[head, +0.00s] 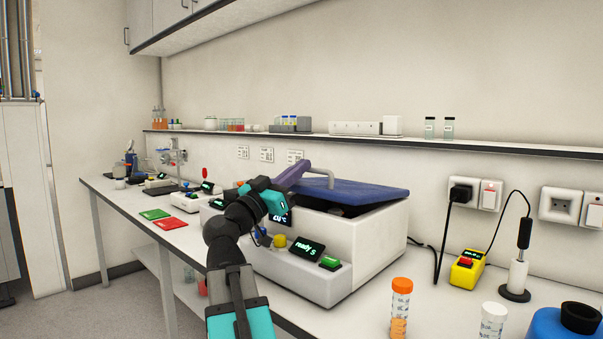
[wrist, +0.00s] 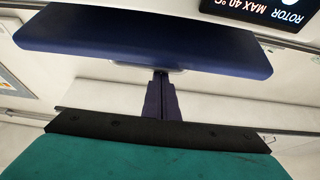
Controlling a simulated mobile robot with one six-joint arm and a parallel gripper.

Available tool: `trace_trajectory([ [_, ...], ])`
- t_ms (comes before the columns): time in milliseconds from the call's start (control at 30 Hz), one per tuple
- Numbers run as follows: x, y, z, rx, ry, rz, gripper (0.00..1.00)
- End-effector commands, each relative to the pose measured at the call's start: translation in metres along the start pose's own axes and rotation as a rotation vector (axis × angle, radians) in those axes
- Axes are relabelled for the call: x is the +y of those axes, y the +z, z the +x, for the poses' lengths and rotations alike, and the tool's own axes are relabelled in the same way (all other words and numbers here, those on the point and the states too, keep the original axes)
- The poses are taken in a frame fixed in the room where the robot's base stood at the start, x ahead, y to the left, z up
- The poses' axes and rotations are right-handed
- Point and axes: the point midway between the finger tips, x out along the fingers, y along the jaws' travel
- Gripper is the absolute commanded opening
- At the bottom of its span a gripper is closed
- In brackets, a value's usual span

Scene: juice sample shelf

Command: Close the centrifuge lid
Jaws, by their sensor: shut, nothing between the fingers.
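The centrifuge (head: 375,250) is a white box on the bench with a dark blue lid (head: 370,192). The lid lies low over the box but is tilted, with a dark gap under its right side. A pale curved handle (head: 325,174) stands at its back left. My gripper (head: 305,165) has purple fingers, shut and empty, reaching over the left of the lid close to the handle. In the wrist view, the shut fingers (wrist: 161,78) point at the near edge of the blue lid (wrist: 150,45). I cannot tell whether they touch it.
The front panel has a "ready" display (head: 307,248) and a green button (head: 330,263). An orange-capped tube (head: 401,300) and a yellow device (head: 467,267) stand to the right. Red (head: 171,223) and green pads lie left. A wall shelf (head: 440,146) runs above.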

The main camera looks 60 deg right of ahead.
Motion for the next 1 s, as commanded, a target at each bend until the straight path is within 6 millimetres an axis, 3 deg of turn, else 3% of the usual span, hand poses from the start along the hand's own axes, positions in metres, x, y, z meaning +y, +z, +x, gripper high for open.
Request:
trace_trajectory([
  [400,0.001,0.026,-0.018,-0.003,0.002,0.001,0.0],
  [1000,0.002,0.036,-0.023,-0.011,0.005,0.0,0.0],
])
